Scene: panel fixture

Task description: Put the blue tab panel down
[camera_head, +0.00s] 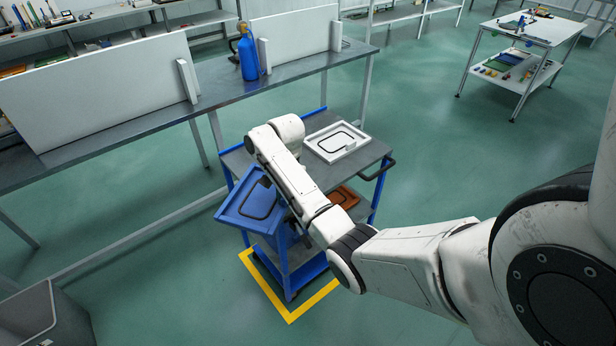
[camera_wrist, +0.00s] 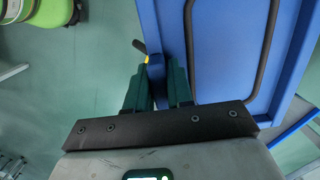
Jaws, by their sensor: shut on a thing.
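The blue tab panel (camera_head: 235,209) is a shallow blue tray-like panel with a black loop outline on its face. In the head view it is tilted at the left side of the cart, partly behind my arm. In the wrist view the panel (camera_wrist: 226,45) fills the upper right. My gripper (camera_wrist: 158,88) has dark green fingers shut on a small blue tab at the panel's edge. I cannot tell whether the panel touches the cart.
A grey-topped cart (camera_head: 372,153) with a blue frame carries a white panel (camera_head: 322,153) with a black outline. An orange panel (camera_head: 343,196) lies on its lower level. A yellow floor marking (camera_head: 290,318) edges the cart. A long workbench (camera_head: 150,112) stands behind, holding a blue bottle (camera_head: 248,60).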

